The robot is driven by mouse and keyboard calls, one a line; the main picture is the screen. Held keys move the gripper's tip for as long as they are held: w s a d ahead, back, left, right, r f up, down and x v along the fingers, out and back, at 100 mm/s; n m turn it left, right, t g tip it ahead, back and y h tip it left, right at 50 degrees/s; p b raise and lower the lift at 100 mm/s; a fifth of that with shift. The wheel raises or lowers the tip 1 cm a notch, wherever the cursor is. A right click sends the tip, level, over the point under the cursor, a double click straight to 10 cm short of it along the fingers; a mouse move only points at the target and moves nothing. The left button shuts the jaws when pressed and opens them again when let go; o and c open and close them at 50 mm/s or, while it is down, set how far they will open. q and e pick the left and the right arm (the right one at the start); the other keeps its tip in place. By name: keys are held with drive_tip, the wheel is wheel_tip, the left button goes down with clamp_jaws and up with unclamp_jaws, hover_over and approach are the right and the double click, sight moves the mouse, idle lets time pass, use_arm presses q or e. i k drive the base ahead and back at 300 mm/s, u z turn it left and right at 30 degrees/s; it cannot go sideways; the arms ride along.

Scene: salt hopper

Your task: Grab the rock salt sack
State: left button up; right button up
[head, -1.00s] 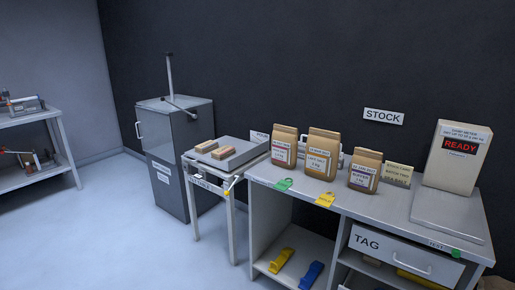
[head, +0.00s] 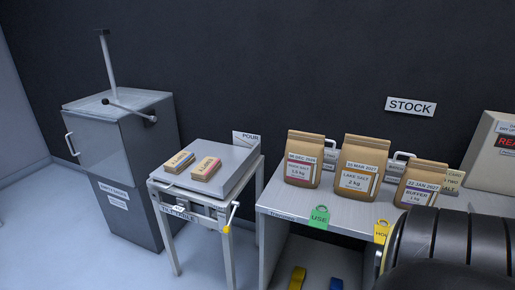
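Three brown paper sacks stand upright in a row on the grey bench. The left sack (head: 303,160) has a red-banded label that seems to read rock salt, 1.5 kg, though the print is small. The middle sack (head: 360,167) is labelled lake salt, 2 kg. The right sack (head: 418,184) is labelled buffer, 1 kg, and is partly hidden low down by a black ribbed part of my arm. Neither of my grippers shows, and no gripper touches the left sack.
A green USE tag (head: 319,217) and a yellow tag (head: 381,232) hang at the bench (head: 285,203) front edge. A small tilt table (head: 225,163) with two labelled blocks stands left of the bench. A grey cabinet (head: 105,150) with a lever stands farther left. Open floor lies at left.

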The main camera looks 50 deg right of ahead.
sight(305, 151)
drive_tip(key=z, duration=0.8)
drive_tip(key=i, duration=1.3)
drive_tip(key=z, duration=1.2)
